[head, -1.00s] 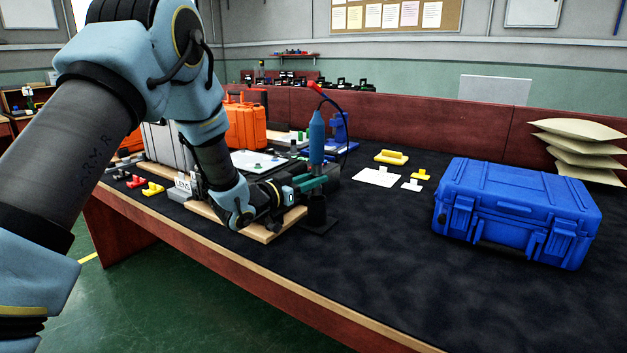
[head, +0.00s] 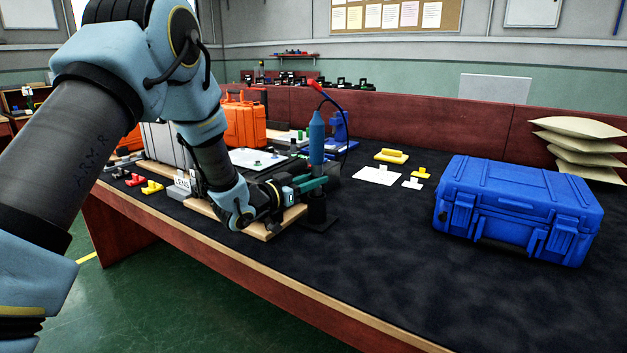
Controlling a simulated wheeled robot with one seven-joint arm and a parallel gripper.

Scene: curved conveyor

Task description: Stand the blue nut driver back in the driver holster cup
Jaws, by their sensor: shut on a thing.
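The blue nut driver (head: 317,138) stands upright, blue handle up, in the head view. My gripper (head: 314,184) is shut on it low down, and its green fingers hide the driver's lower part. The black driver holster cup (head: 317,211) stands on a dark base plate directly below the fingers. The driver is in line above the cup. I cannot tell how far its lower end is inside the cup.
A wooden board (head: 262,231) lies under my wrist near the table's front edge. A blue stand (head: 339,130) with a red-ended dark cable is behind the driver. A blue case (head: 517,210) stands at right. The dark mat between is clear.

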